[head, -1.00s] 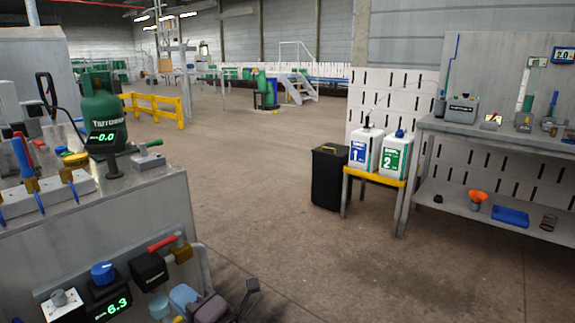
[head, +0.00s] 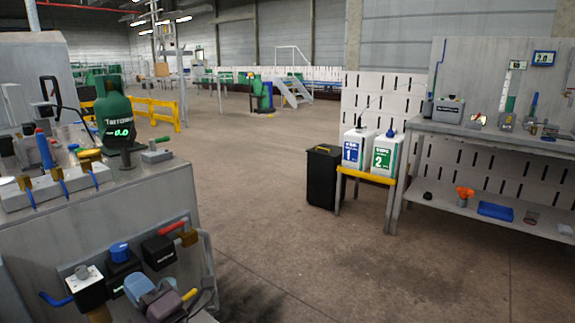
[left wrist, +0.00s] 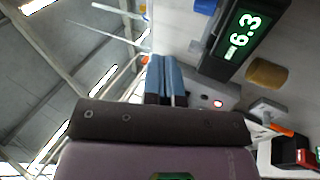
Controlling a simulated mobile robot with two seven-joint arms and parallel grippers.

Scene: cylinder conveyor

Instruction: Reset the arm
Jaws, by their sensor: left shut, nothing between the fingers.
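My left gripper (head: 142,284) is in front of the control panel at the lower left of the head view, with its blue fingers together and nothing between them. The dark gripper body (head: 163,302) is just below and right of the fingers. In the left wrist view the blue fingers (left wrist: 164,80) lie side by side, apart from the panel's parts. The panel carries a blue knob (head: 120,252), a black box (head: 158,252) and a red-handled valve (head: 188,237). A display reading -6.3 (left wrist: 238,38) shows in the left wrist view. My right gripper is not in view.
A green gas cylinder (head: 113,118) stands on the bench top (head: 135,180), near blue-handled valves. A black bin (head: 323,178), two white canisters (head: 358,148) on a yellow-edged stand and a workbench (head: 455,128) are at the right. The middle floor is clear.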

